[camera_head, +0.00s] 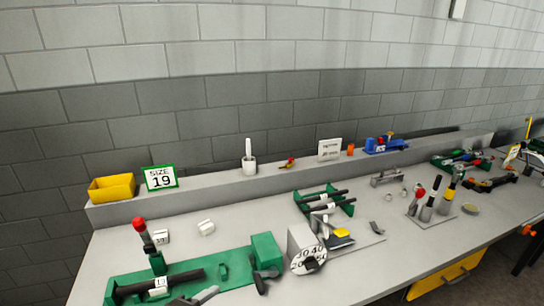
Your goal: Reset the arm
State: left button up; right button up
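Neither of my grippers shows in the head view, and no part of my arms can be made out. The task names no object. On the grey workbench (340,285), a green crimping device (215,272) stands at the front left with a red-knobbed lever (146,238) standing up and a dark bar along it. Grey pieces at the bottom edge are cut off by the frame.
A dial box (301,243) and a green rack (312,202) stand mid-bench. Red, black and yellow-handled tools (433,203) stand at right. Bare bench lies at front right.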

pick_arm(q)
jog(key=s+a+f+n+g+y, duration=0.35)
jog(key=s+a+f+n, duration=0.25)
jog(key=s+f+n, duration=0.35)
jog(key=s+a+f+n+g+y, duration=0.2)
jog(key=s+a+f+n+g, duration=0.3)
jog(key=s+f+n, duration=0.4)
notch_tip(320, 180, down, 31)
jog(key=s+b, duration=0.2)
jog(key=b, duration=0.4)
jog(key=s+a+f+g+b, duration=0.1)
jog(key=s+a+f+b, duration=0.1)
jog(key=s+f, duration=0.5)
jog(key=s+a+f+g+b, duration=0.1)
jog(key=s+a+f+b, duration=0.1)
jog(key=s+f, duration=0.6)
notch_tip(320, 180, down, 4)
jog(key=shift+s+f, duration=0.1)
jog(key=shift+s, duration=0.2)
